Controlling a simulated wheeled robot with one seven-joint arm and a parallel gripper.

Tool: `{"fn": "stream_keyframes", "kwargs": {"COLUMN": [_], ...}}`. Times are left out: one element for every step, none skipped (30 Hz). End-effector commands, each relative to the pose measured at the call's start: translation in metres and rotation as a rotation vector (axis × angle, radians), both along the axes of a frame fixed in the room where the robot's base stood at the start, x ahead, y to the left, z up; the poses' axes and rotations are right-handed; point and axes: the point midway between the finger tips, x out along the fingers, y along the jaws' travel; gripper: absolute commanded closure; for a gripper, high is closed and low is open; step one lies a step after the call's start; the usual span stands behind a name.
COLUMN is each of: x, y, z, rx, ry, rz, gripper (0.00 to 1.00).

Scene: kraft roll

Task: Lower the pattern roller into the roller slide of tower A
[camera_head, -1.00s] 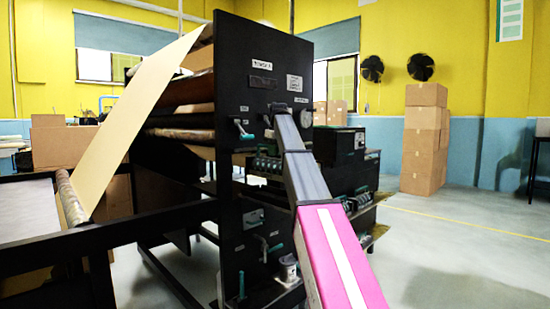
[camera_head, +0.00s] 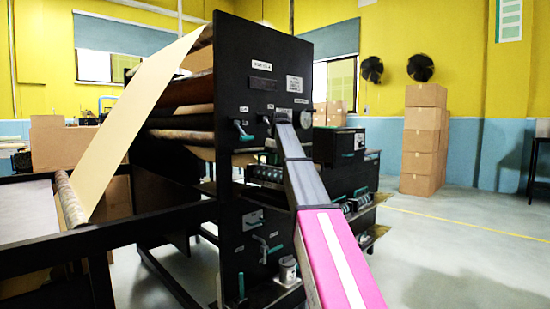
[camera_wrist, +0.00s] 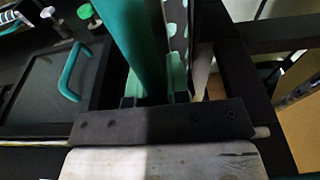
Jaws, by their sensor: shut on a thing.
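My gripper (camera_wrist: 155,84) is shut on a teal cylindrical part, which I take to be the pattern roller (camera_wrist: 137,40), in the wrist view. A strip with pale dots (camera_wrist: 177,22) shows beside it; I cannot tell whether it belongs to the roller. The black press tower (camera_head: 240,150), with small labels too blurred to read surely, stands in the middle of the head view. My arm reaches up to its face, and its far end hides the held part there. The roller slide cannot be made out clearly.
A teal handle (camera_wrist: 74,72) on a dark panel lies left of my gripper in the wrist view. Levers (camera_head: 243,130) stick out of the tower's face. A kraft web (camera_head: 140,110) slopes down to the left frame. Stacked cartons (camera_head: 424,140) stand at the back right, with open floor before them.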

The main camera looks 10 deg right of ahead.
Motion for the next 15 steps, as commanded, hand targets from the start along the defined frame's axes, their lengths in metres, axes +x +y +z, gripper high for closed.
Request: {"fn": "stream_keyframes", "kwargs": {"x": [0.0, 0.0, 0.0, 0.0, 0.0, 0.0, 0.0, -0.001, 0.0, 0.0, 0.0, 0.0, 0.0, 0.0, 0.0], "y": [0.0, 0.0, 0.0, 0.0, 0.0, 0.0, 0.0, 0.0, 0.0, 0.0, 0.0, 0.0, 0.0, 0.0, 0.0], "z": [-0.002, -0.004, -0.006, -0.008, -0.009, -0.011, -0.013, -0.015, -0.017, -0.019, -0.021, -0.023, -0.025, -0.027, -0.029], "rx": [0.001, 0.001, 0.001, 0.001, 0.001, 0.001, 0.001, 0.001, 0.001, 0.001, 0.0, 0.0, 0.0, 0.0, 0.0], "ry": [-0.001, -0.001, -0.001, -0.001, -0.001, -0.001, -0.001, -0.001, -0.001, -0.001, -0.001, -0.001, -0.001, -0.001, -0.001], "rz": [0.0, 0.0, 0.0, 0.0, 0.0, 0.0, 0.0, 0.0, 0.0, 0.0, 0.0, 0.0, 0.0, 0.0, 0.0], "gripper": [1.0, 1.0, 1.0, 1.0, 1.0, 1.0, 1.0, 1.0, 1.0, 1.0, 1.0, 1.0, 1.0, 1.0, 1.0]}}
